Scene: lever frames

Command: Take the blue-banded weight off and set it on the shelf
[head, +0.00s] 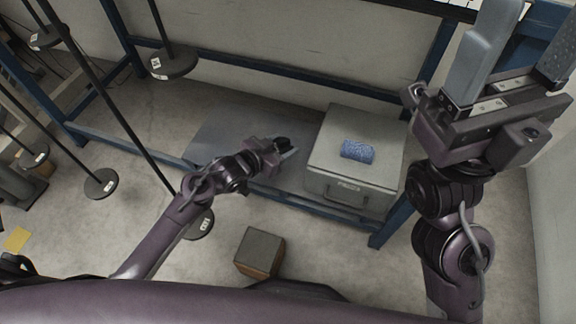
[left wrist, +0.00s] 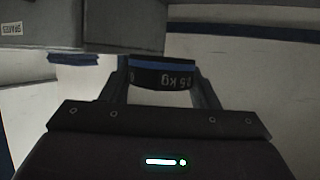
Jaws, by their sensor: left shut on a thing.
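The blue-banded weight (left wrist: 162,75) is a dark block with a blue stripe and an upside-down kg marking, seen in the left wrist view. My left gripper (left wrist: 162,84) is shut on it, one finger at each side. In the head view my left gripper (head: 284,150) is over the low grey shelf (head: 225,135), just left of a grey case; the weight shows there only as a small dark shape. I cannot tell whether it touches the shelf. My right gripper (head: 530,45) is open and empty, raised at the upper right.
The grey case (head: 325,150) has a blue cloth (head: 357,150) on top and a front handle. Blue frame rails (head: 290,204) border the shelf. Several rods with dark round weights (head: 172,63) hang at the left. A brown box (head: 259,252) stands on the floor in front.

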